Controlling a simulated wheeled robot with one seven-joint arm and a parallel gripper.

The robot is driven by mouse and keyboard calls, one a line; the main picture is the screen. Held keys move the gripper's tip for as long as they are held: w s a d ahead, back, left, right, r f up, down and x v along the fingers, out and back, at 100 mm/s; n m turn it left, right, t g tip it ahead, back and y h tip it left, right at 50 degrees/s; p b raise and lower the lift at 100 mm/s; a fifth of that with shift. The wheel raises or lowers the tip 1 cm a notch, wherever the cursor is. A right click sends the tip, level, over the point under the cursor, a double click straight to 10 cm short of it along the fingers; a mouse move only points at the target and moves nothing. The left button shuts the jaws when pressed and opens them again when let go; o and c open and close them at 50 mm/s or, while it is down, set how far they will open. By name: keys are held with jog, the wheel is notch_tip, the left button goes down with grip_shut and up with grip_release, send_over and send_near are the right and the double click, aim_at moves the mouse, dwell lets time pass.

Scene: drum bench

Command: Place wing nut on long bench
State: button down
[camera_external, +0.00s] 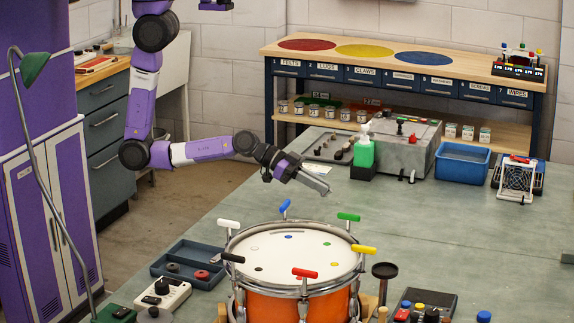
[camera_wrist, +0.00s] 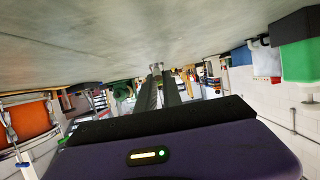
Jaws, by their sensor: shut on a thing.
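My gripper (camera_external: 325,190) is above the grey-green bench (camera_external: 404,226), behind the drum (camera_external: 290,304) and clear of it. Its fingers point down and to the right. In the wrist view the fingers (camera_wrist: 157,72) are close together, with a small pale metallic thing at their tips. This is likely the wing nut, but it is too small to tell its shape. The bench surface also fills the top of the wrist view (camera_wrist: 110,38). In the external view the wing nut cannot be made out from the fingers.
Coloured T-handles ring the drum. A green bottle (camera_external: 363,153), a grey box (camera_external: 408,152), a blue bin (camera_external: 462,163) and a white wire-fronted device (camera_external: 515,180) stand behind. A wood-topped bench (camera_external: 460,68) stands at the back.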

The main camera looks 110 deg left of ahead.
aim_at(319, 206)
jog(key=shift+f, duration=1.6)
jog(key=shift+f, duration=0.15)
jog(key=c, duration=1.5)
grip_release()
jog(key=shift+r, duration=0.2)
jog(key=b+v, duration=0.2)
jog(key=v, duration=1)
jog(key=shift+s+f, duration=0.1)
